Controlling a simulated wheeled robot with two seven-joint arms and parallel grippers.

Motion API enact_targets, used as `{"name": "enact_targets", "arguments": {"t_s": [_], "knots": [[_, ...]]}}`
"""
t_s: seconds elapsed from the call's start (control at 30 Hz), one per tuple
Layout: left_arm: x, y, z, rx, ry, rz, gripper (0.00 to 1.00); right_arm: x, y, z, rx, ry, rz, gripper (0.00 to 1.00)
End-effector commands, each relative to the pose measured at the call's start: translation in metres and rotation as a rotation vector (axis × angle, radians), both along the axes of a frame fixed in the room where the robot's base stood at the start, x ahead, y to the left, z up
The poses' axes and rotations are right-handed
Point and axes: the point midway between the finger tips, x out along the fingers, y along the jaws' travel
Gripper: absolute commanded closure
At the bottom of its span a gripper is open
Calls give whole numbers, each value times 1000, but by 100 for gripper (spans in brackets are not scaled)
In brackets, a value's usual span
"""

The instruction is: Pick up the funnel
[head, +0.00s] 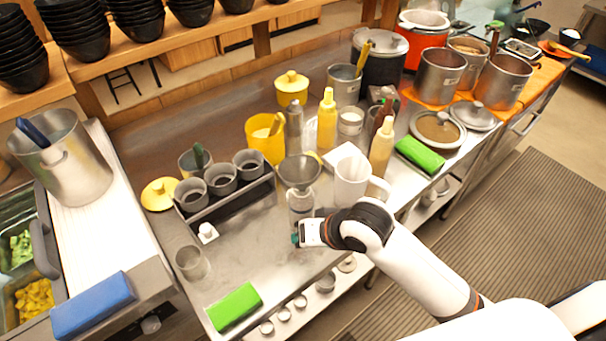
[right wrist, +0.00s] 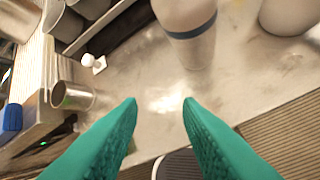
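The grey funnel (head: 300,171) sits mouth up on top of a pale, clear-looking bottle (head: 301,204) on the steel counter. My right gripper (head: 296,238) is low over the counter, just in front of the bottle and below the funnel, apart from both. In the right wrist view its two green fingers (right wrist: 160,102) are spread with nothing between them. A pale container with a blue band (right wrist: 190,35) stands beyond the fingertips there and is probably that bottle. I cannot make out the funnel in that view. My left gripper is not in view.
A white pitcher (head: 351,180) stands close right of the funnel. A black holder with grey cups (head: 221,180) is at left, and sauce bottles (head: 327,120) stand behind. The counter between is clear.

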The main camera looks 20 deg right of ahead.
Motion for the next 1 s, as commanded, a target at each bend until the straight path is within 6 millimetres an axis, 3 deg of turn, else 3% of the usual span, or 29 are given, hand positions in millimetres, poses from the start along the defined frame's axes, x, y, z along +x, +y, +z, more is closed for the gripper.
{"name": "enact_targets", "arguments": {"t_s": [0.03,0.27,0.4,0.6,0.77,1.0], "knots": [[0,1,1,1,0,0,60,11,2,18,27,-5,-23,68],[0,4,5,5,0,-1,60,37,-3,86,173,99,-255,68],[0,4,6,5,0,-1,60,43,-24,121,236,185,-479,68],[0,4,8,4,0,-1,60,43,-55,155,310,268,-775,68],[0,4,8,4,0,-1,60,42,-65,162,340,298,-881,68],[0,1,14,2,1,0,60,58,-58,131,344,305,-892,68]]}}
